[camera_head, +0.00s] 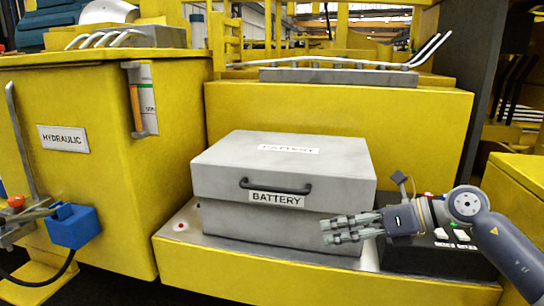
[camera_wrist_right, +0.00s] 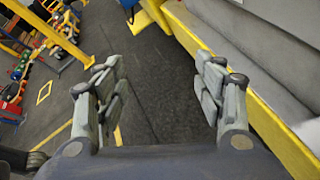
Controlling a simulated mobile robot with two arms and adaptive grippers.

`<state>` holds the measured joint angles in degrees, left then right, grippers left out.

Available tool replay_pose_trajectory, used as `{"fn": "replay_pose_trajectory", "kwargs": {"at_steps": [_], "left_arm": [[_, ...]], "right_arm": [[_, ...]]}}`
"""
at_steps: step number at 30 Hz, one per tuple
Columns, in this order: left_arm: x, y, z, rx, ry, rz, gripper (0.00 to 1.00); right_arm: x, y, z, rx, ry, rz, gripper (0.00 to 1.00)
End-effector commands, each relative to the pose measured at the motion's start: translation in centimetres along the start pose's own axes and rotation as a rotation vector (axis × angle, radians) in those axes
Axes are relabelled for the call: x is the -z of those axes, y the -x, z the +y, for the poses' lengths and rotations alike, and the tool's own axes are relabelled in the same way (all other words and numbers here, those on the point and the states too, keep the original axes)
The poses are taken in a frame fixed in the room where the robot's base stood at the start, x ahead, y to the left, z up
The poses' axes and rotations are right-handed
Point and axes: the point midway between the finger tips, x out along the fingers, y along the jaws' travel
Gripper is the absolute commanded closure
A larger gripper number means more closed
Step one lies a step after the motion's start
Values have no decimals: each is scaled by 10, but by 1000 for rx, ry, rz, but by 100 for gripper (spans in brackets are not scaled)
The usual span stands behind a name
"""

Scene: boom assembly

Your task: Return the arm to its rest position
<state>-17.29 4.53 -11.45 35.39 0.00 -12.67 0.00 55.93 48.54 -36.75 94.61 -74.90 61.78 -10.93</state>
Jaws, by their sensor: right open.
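My right gripper (camera_head: 335,230) comes in from the right in the head view and is in front of the lower right part of the grey battery box (camera_head: 285,175). Its fingers point left. In the right wrist view the right gripper (camera_wrist_right: 160,90) is open, with nothing between its fingers and dark floor beyond them. I cannot tell in the head view whether the fingers touch the box. The box lid is down, with a dark handle (camera_head: 275,187) on its front. My left gripper is not in view.
The battery box stands on a yellow ledge (camera_head: 300,280). A black box with switches (camera_head: 440,255) sits behind my right wrist. A yellow hydraulic tank (camera_head: 95,180) with a blue block (camera_head: 73,227) in front is on the left. Open floor (camera_wrist_right: 150,75) shows in the wrist view.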

Motion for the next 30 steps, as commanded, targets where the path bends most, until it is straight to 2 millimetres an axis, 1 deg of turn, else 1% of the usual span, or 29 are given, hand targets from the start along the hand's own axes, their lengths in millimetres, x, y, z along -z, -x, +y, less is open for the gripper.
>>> {"fn": "replay_pose_trajectory", "kwargs": {"at_steps": [1, 3, 6, 8, 11, 13, 14, 17, 18, 20, 21, 23, 24, 26, 27, 29, 30], "left_arm": [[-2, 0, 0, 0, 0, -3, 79], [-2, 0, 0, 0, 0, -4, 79], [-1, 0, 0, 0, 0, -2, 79], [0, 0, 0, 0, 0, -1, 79], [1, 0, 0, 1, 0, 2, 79], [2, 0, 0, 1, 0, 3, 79], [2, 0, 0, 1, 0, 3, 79], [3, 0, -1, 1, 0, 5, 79], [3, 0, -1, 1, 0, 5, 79], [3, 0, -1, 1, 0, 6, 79], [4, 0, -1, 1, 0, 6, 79], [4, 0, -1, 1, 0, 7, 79], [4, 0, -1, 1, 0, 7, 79], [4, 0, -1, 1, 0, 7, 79], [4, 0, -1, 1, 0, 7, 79], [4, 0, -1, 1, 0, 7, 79], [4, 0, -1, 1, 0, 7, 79]], "right_arm": [[-1, -19, 20, -77, -52, -80, 37], [-11, -34, 43, -169, -137, -208, 37], [-25, -43, 66, -281, -291, -392, 37], [-32, -43, 74, -336, -401, -500, 37], [-39, -36, 73, -403, -605, -676, 37], [-38, -28, 64, -431, -764, -795, 37], [-35, -24, 59, -438, -836, -844, 37], [-18, -12, 34, -438, -1086, -1000, 37], [-6, -8, 21, -426, -1189, -1060, 37], [16, -2, 3, -399, -1349, -1143, 37], [34, 1, -9, -371, -1458, -1195, 37], [66, 4, -26, -319, -1621, -1268, 37], [90, 6, -35, -276, -1731, -1311, 37], [130, 7, -46, -198, -1896, -1370, 37], [159, 8, -50, -139, -2006, -1404, 37], [204, 8, -52, -35, -2168, -1446, 37], [235, 8, -50, 43, -2271, -1468, 37]]}}
